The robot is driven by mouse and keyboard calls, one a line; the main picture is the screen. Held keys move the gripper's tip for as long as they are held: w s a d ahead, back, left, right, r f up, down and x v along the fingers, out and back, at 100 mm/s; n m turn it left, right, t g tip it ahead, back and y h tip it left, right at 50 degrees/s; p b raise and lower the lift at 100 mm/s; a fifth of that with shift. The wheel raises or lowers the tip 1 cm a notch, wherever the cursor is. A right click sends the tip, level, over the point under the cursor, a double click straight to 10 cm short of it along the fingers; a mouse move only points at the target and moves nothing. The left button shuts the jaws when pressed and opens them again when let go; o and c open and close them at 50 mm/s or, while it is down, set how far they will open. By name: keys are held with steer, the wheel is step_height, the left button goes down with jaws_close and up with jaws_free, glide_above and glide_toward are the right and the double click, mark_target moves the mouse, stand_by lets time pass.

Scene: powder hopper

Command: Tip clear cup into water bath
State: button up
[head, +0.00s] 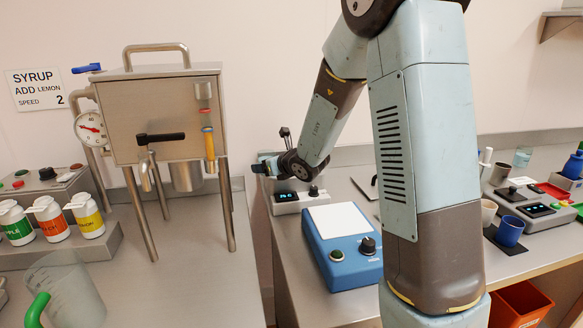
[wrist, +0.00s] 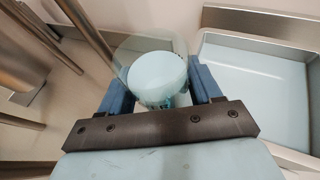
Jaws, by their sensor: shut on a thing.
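A clear cup (wrist: 126,52) is held between the two blue fingers of my gripper (wrist: 163,90) in the wrist view. A pale blue round surface shows inside it; I cannot tell whether this is its content or its base. The metal-rimmed water bath (wrist: 262,23), with pale blue water, lies just right of the cup in the wrist view. The cup is beside the bath, not over its middle. In the head view my gripper (head: 265,166) is small, right of the steel hopper, and the cup cannot be made out there.
The steel hopper (head: 160,105) on legs stands at left, its legs close to my gripper. A blue device (head: 342,245) with a white top stands on the right bench. A gap separates the benches. Bottles (head: 85,214) and a green-handled jug (head: 68,292) are at left.

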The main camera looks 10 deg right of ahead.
steer(key=shift+r, duration=0.1)
steer(key=shift+w+d+r+m+g+y+p, duration=0.15)
steer(key=shift+w+d+r+m+g+y, duration=0.25)
steer(key=shift+m, duration=0.2)
steer(key=shift+w+d+r+m+g+y+p, duration=0.15)
steer(key=shift+d+m+g+y, duration=0.15)
steer(key=shift+d+m+y, duration=0.25)
steer(key=shift+w+d+f+m+y, duration=0.2)
steer(key=shift+f+m+y, duration=0.1)
steer(key=shift+m, duration=0.25)
steer(key=shift+w+d+f+m+g+y+p, duration=0.45)
steer(key=shift+d+f+m+p, duration=0.15)
steer(key=shift+m+p, duration=0.15)
steer(key=shift+d+r+m+y+p, duration=0.1)
steer(key=shift+r+m+y+p, duration=0.2)
steer(key=shift+r+m+p, duration=0.2)
stand_by(0.9)
steer(key=shift+w+r+m+g+y+p, duration=0.1)
steer(key=shift+r+m+g+y+p, duration=0.15)
steer(key=shift+r+m+y+p, duration=0.55)
steer(key=shift+r+m+g+y+p, duration=0.2)
steer(key=shift+r+m+y+p, duration=0.25)
steer(key=shift+m, duration=0.6)
stand_by(2.2)
